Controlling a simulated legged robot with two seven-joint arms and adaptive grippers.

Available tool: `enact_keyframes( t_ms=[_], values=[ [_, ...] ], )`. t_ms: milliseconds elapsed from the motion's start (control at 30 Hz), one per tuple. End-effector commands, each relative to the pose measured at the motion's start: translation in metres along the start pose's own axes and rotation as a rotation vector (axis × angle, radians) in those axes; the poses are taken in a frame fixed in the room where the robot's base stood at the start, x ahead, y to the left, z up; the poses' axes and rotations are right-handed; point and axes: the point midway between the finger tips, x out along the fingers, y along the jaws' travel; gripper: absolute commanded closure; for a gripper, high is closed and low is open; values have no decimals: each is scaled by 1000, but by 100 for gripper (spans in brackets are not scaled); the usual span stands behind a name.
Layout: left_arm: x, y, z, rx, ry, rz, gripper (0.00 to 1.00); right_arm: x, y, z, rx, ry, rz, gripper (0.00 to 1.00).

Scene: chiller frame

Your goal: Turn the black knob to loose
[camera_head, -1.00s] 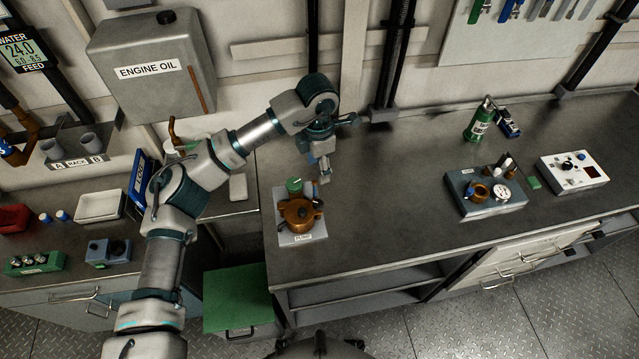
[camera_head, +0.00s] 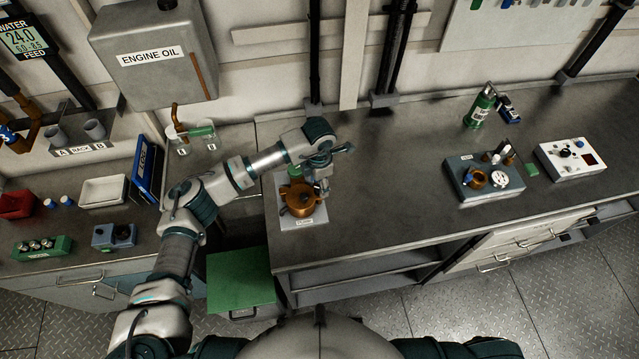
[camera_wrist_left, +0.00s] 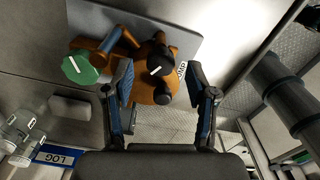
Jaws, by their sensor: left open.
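The copper-coloured pump (camera_head: 297,203) stands on a light grey plate (camera_head: 290,222) near the left end of the long bench. In the left wrist view the pump body (camera_wrist_left: 143,88) carries a black knob (camera_wrist_left: 160,62) with a white mark. A green knob (camera_wrist_left: 80,68) sits on a copper pipe beside it. My left gripper (camera_head: 323,188) is above the pump's right side in the head view. In the left wrist view the open left gripper (camera_wrist_left: 158,76) has its fingers on either side of the black knob, apparently not touching it. My right gripper is not in view.
A grey box with gauges (camera_head: 484,182), a white control box (camera_head: 572,157) and a green bottle (camera_head: 480,106) stand on the right of the bench. A green-topped stool (camera_head: 240,278) is below left. The middle of the bench is clear.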

Motion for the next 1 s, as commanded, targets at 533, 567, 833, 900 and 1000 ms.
enact_keyframes(
  t_ms=[533, 567, 833, 900, 1000],
  values=[
    [18, -1, 2, 1, 1, 1, 57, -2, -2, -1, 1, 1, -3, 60],
    [18, 0, 2, 1, 1, 1, 65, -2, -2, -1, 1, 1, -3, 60],
    [18, 0, 1, 0, 1, 0, 100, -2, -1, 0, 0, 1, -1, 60],
    [18, 0, 1, -4, 1, 0, 100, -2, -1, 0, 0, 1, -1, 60],
    [18, 0, 1, -21, 1, 0, 100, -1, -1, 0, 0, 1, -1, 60]
  ],
)
